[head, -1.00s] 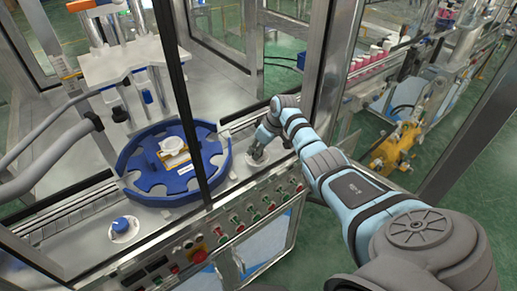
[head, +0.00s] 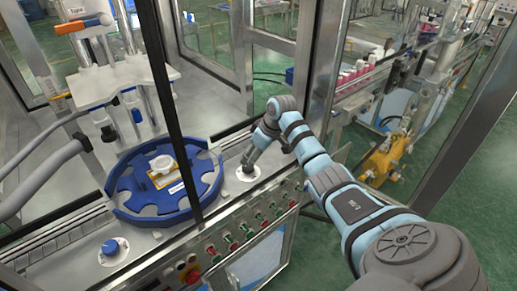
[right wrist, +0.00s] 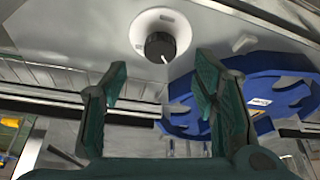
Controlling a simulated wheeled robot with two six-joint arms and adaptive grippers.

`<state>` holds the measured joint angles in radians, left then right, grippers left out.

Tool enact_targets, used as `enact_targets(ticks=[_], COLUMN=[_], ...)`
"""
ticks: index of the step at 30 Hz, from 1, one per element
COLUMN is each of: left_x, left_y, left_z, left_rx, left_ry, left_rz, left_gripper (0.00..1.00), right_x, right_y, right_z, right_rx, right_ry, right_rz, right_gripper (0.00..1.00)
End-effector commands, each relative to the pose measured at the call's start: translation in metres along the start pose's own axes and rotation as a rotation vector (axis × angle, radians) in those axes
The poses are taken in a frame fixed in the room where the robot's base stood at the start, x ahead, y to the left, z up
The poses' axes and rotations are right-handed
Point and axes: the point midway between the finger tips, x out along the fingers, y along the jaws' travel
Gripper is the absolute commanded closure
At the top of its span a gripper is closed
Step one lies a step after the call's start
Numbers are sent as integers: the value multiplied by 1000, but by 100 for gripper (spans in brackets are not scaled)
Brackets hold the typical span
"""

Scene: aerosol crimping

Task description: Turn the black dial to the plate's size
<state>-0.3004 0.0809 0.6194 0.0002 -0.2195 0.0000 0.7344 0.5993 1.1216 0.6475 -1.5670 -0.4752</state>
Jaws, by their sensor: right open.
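The black dial (right wrist: 158,47) shows in the right wrist view, set in a white round base on the metal deck. A pale pointer line on it points to the lower right. My right gripper (right wrist: 160,78) is open, and the dial lies beyond the gap between its fingertips, apart from both. In the head view my right gripper (head: 249,164) is over the white dial base (head: 249,175) and hides the dial. A small plate with a yellow border (head: 163,180) lies on the blue turntable (head: 150,213); its label is too small to read. My left gripper is out of view.
A blue knob (head: 110,246) on a white round base is at the front left. A panel of coloured buttons (head: 245,228) runs along the front edge. A dark frame post (head: 172,100) stands between the camera and the turntable. A white press head (head: 110,78) is at the upper left.

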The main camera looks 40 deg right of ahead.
Motion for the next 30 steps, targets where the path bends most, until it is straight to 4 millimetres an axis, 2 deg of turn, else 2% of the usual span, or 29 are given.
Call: enact_targets(ticks=[1,4,9,30], left_x=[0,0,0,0], left_y=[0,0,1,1], left_z=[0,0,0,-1], left_rx=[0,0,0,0], left_ry=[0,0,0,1], left_rz=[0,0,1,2], left_gripper=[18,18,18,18], right_x=[-14,-38,-60,-61], right_y=[2,1,0,0], right_z=[-1,0,0,0], right_rx=[-2,-2,0,1], right_ry=[3,1,-1,-1], right_rz=[5,3,1,-1], right_gripper=[46,46,46,46])
